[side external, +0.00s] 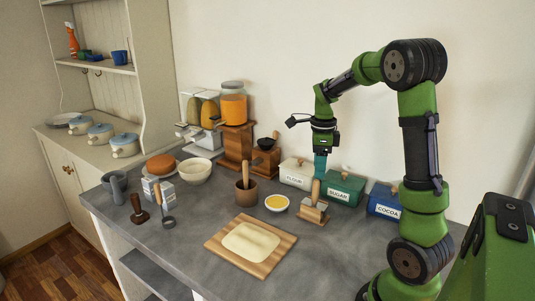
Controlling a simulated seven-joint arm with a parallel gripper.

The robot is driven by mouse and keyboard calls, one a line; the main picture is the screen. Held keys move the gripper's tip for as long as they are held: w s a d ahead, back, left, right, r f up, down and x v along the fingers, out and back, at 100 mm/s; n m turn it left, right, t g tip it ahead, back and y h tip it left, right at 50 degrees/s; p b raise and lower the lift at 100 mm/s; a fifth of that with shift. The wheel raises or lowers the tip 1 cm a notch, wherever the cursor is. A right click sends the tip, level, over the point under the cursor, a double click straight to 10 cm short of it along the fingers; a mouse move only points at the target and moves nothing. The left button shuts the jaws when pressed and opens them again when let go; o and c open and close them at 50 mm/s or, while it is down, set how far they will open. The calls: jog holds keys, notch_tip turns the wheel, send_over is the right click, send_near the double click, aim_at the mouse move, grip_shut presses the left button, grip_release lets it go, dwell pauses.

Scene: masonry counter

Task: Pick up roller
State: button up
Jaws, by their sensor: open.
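My gripper (320,170) is open and points down over the back right of the counter, with teal fingers. Just below it is a small wooden-handled tool (314,204) with a pale, wide lower part, which looks like the roller. Its handle stands up close under the fingertips. I cannot tell whether the fingers touch the handle or stand behind it. Nothing is visibly held. A wooden board (212,244) with a flat sheet of pale dough (250,241) lies in front and to the left.
Flour (297,174), sugar (344,189) and cocoa (384,203) boxes stand close behind and to the right. A bowl with yellow contents (277,203) and a mortar with pestle (246,193) stand left. The grey counter (195,222) is clear around the board.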

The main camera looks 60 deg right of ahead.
aim_at(314, 204)
jog(key=f, duration=0.9)
jog(key=shift+w+a+f, duration=0.15)
jog(key=shift+a+f, duration=0.05)
jog(key=shift+f, duration=0.15)
grip_shut()
